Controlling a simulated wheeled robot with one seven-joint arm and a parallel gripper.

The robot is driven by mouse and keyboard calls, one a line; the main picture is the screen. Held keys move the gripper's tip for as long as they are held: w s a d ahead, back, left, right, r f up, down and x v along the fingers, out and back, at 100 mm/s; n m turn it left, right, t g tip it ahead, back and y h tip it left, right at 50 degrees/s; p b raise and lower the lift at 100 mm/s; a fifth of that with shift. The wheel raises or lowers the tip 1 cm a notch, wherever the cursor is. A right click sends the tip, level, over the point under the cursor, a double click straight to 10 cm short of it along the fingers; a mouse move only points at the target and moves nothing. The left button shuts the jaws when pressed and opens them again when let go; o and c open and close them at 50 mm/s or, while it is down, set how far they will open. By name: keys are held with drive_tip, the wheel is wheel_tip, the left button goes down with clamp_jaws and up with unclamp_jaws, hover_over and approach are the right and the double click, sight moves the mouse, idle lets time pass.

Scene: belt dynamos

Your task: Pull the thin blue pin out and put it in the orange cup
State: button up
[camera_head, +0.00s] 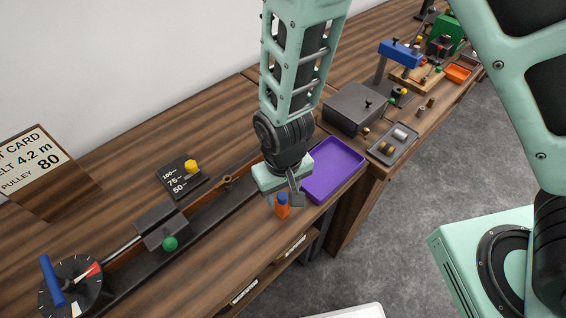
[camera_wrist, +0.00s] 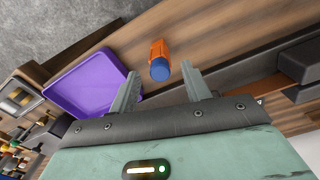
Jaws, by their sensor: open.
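My gripper (camera_head: 284,194) is open and points down above the front edge of the bench. An upright orange piece (camera_head: 282,211) with a blue top (camera_head: 282,198) stands on the bench just below the fingers. In the wrist view, the orange piece (camera_wrist: 157,48) and its round blue end (camera_wrist: 160,70) show just beyond the gap between the open fingertips (camera_wrist: 160,76). They appear apart from both fingers. I cannot tell whether the blue top is a separate pin or part of the orange piece. No separate thin blue pin can be made out.
A purple tray (camera_head: 333,170) lies close to the right of my gripper. A dark rail (camera_head: 205,218) with a green knob (camera_head: 170,243) runs to the left. A dial with a blue bar (camera_head: 52,279) is at lower left. A small orange tray (camera_head: 457,73) sits far off.

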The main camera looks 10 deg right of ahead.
sight(283, 197)
wheel_tip(283, 197, up, 16)
drive_tip(key=b, duration=0.1)
drive_tip(key=shift+s+b, duration=0.15)
drive_tip(key=shift+b, duration=0.2)
drive_tip(key=shift+r, duration=0.1)
idle(0.4)
drive_tip(key=s+d+f+n+b, duration=0.1)
drive_tip(key=s+d+n+b, duration=0.3)
drive_tip(key=s+d, duration=0.4)
drive_tip(key=s+b, duration=0.1)
drive_tip(key=s, duration=0.2)
drive_tip(key=shift+f+y, duration=0.3)
drive_tip(key=shift+f, duration=0.05)
drive_tip(key=shift+c, duration=1.3)
drive_tip(key=shift+a, duration=0.1)
